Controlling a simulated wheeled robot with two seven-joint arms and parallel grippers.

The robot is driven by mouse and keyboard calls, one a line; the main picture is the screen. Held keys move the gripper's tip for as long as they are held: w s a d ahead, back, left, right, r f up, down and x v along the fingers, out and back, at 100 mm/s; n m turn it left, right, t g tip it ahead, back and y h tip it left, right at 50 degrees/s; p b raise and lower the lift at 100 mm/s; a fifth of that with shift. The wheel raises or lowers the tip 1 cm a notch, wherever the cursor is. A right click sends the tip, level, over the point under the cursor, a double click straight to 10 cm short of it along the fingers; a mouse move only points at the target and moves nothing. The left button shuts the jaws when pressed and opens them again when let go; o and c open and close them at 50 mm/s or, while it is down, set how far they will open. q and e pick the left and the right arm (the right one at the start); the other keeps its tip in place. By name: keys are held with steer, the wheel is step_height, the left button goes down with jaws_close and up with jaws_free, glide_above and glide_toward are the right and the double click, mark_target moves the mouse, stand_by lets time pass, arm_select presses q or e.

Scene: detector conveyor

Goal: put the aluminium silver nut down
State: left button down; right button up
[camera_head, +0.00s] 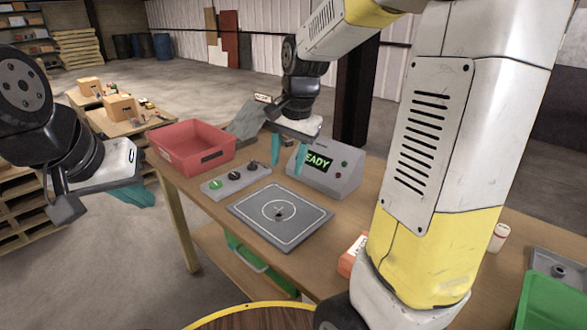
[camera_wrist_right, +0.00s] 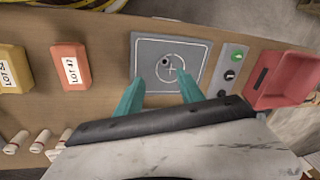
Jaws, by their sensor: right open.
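A small dark, nut-like piece (camera_head: 279,216) lies inside the white circle on the grey detector plate (camera_head: 250,205). It also shows in the right wrist view (camera_wrist_right: 166,61); it is too small to tell its metal. My right gripper (camera_head: 287,160) is open, its teal fingers apart with nothing between them. It hangs above the table behind the plate in the head view. In the right wrist view the gripper's fingertips (camera_wrist_right: 160,82) point towards the plate. My left gripper (camera_head: 140,195) is left of the table, apart from everything; its fingers overlap in this view.
A red tray (camera_head: 190,157) stands at the table's left, by a button panel (camera_head: 236,178). A grey console (camera_head: 328,172) with a lit green screen stands behind the plate. Red (camera_wrist_right: 71,66) and yellow (camera_wrist_right: 15,70) lot boxes stand beside the plate, with white cylinders (camera_wrist_right: 40,140) nearby.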

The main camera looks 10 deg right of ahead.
steer(key=s+r+n+t, duration=0.2)
steer(key=s+n, duration=0.2)
steer(key=s, duration=0.4)
steer(key=s+r+n+t+y, duration=0.1)
steer(key=s+r+n+t, duration=0.1)
steer(key=s, duration=0.6)
steer(key=shift+d+r+n, duration=0.4)
steer(key=shift+r+n, duration=0.45)
steer(key=shift+n, duration=0.15)
